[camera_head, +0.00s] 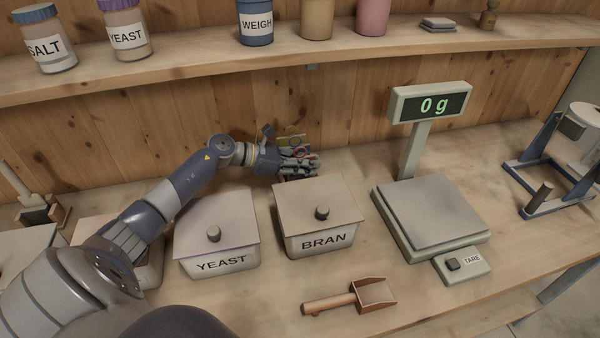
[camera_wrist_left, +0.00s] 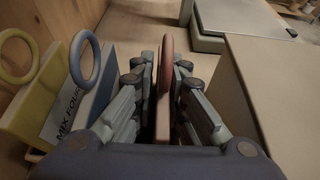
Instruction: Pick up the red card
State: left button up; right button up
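The red card (camera_wrist_left: 166,75) stands edge-on in the left wrist view, with a ring-shaped top. My left gripper (camera_wrist_left: 166,85) has its fingers close together on both sides of the card and looks shut on it. In the head view my left gripper (camera_head: 304,164) is behind the bran box, near the wooden back wall. Only a small bit of red shows there between the fingers. Whether the card's lower edge touches the counter is hidden. My right gripper is not in view.
A blue card (camera_wrist_left: 84,70) marked MIX FOUR and a yellow card (camera_wrist_left: 22,80) stand beside the gripper. The bran box (camera_head: 318,215) and yeast box (camera_head: 216,232) are in front. The scale (camera_head: 432,215) reads 0 g. A scoop (camera_head: 350,297) lies on the counter.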

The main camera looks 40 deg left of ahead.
pick_arm(q)
jog(key=shift+s, duration=0.1)
grip_shut()
jog(key=shift+r, duration=0.1)
jog(key=shift+r, duration=0.55)
notch_tip(320, 180, up, 6)
jog(key=shift+f+b, duration=0.15)
jog(key=shift+b, duration=0.8)
jog(key=s+a+b, duration=0.5)
jog(key=s+a, duration=0.6)
jog(key=s, duration=0.2)
jog(key=shift+s+a, duration=0.3)
jog(key=shift+a, duration=0.1)
